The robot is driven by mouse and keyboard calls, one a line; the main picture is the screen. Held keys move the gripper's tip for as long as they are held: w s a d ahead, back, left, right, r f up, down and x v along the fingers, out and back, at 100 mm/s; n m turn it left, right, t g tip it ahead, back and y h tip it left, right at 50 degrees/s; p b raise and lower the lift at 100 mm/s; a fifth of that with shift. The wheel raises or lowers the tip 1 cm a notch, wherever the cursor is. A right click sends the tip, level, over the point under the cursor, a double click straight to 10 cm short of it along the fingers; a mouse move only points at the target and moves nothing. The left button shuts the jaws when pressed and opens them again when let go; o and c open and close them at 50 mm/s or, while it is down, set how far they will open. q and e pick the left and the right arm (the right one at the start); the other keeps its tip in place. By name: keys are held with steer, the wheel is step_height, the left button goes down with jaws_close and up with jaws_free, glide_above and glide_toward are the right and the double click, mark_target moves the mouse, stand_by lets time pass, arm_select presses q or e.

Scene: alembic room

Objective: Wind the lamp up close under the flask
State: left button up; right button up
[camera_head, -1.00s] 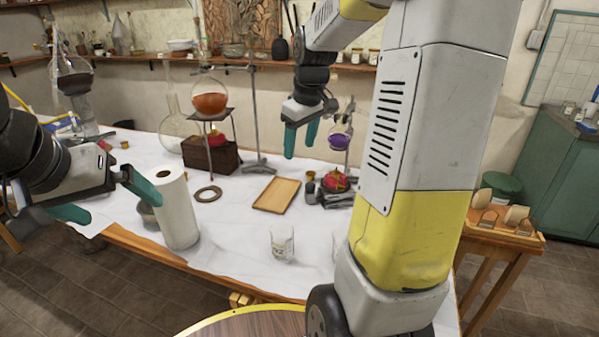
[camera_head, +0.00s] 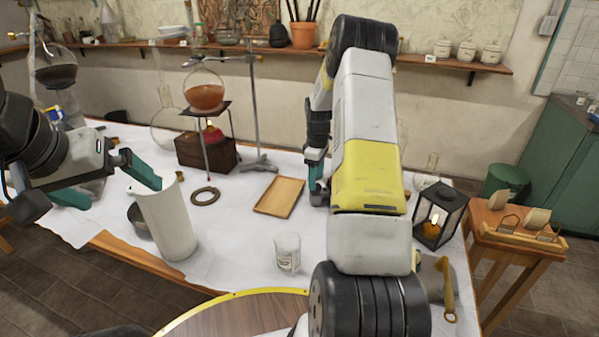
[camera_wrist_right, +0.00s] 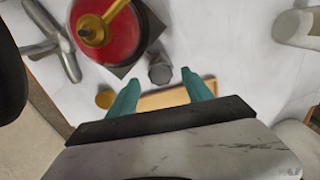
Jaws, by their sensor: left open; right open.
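In the right wrist view a red lamp (camera_wrist_right: 105,30) with a brass top sits on a dark square platform (camera_wrist_right: 150,30). A dark grey knob (camera_wrist_right: 160,70) sticks out from the platform's side. My right gripper (camera_wrist_right: 162,82) is open, its two teal fingers either side of the knob's outer end, apparently not touching it. In the head view my right gripper (camera_head: 316,180) is low over the table, partly hidden by my arm, which also hides this lamp and the purple flask. My left gripper (camera_head: 108,182) is open and empty at the left.
An orange flask (camera_head: 204,96) stands on a tripod over another red lamp (camera_head: 211,134) on a wooden box (camera_head: 207,153). A wooden tray (camera_head: 279,196), paper roll (camera_head: 165,220), beaker (camera_head: 288,252) and lantern (camera_head: 440,215) stand around the table.

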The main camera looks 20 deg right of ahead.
steer(key=shift+f, duration=1.25)
jaws_close()
